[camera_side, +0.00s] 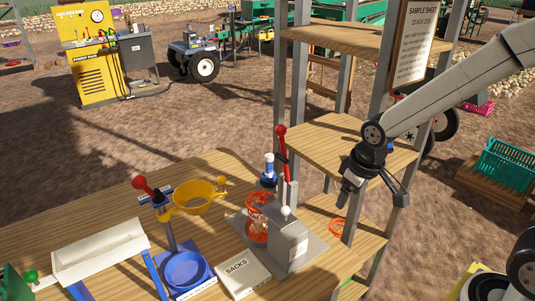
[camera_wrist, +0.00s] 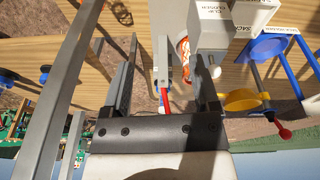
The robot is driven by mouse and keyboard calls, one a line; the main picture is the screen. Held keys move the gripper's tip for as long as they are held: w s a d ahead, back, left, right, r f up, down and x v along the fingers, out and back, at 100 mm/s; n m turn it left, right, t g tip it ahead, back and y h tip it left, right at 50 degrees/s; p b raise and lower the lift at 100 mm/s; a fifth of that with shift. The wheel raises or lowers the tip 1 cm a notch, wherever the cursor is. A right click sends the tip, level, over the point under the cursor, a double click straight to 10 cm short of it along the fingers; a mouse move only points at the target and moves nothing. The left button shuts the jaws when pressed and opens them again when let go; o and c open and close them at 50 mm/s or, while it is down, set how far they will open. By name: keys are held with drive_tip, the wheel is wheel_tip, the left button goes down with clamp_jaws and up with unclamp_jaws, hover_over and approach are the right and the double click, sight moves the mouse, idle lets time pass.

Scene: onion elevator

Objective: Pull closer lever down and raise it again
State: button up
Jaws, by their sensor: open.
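The closer is a grey box-shaped machine (camera_side: 288,240) on the wooden table, and it also shows in the wrist view (camera_wrist: 208,25). Its lever (camera_side: 282,150) stands nearly upright in the side view, with a red knob and red upper shaft above a grey lower part. My gripper (camera_side: 372,192) is open and empty, to the right of the lever and apart from it. In the wrist view the lever's red shaft (camera_wrist: 164,97) appears between the two spread fingers of my gripper (camera_wrist: 165,45); neither finger visibly touches it.
An orange net sack (camera_side: 257,217) hangs beside the closer. A yellow ring (camera_side: 194,208), a second red-knobbed lever (camera_side: 143,187) and a blue dish (camera_side: 185,272) are to the left. A sacks box (camera_side: 240,274) lies in front. Shelf posts (camera_side: 296,90) stand close behind.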

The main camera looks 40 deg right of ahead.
sight(280, 135)
drive_tip(key=w+a+r+n, duration=0.1)
drive_tip(key=w+r, duration=0.3)
drive_tip(key=w, duration=0.2)
drive_tip(key=w+a+r+n+h, duration=0.1)
drive_tip(key=w+r+n, duration=0.1)
drive_tip(key=w+r, duration=0.2)
drive_tip(key=w+a+r+n+g, duration=0.1)
drive_tip(key=w+r, duration=0.3)
drive_tip(key=w, duration=0.5)
drive_tip(key=shift+a+r+n+h, duration=0.3)
drive_tip(key=shift+a+n, duration=0.25)
drive_tip(key=shift+n, duration=0.05)
drive_tip(key=shift+w+a+r, duration=0.15)
drive_tip(key=shift+w+r, duration=0.3)
drive_tip(key=shift+w, duration=0.05)
drive_tip(key=shift+f, duration=0.1)
drive_tip(key=shift+w+d+f, duration=0.15)
drive_tip(key=shift+d+f, duration=0.05)
drive_tip(key=shift+f, duration=1.05)
drive_tip(key=shift+w+d+f, duration=0.1)
drive_tip(key=shift+d+f, duration=0.1)
drive_tip(key=shift+f, duration=1.05)
drive_tip(key=shift+w+d+f, duration=0.15)
drive_tip(key=shift+d+f, duration=0.05)
drive_tip(key=shift+f, duration=1.05)
clamp_jaws()
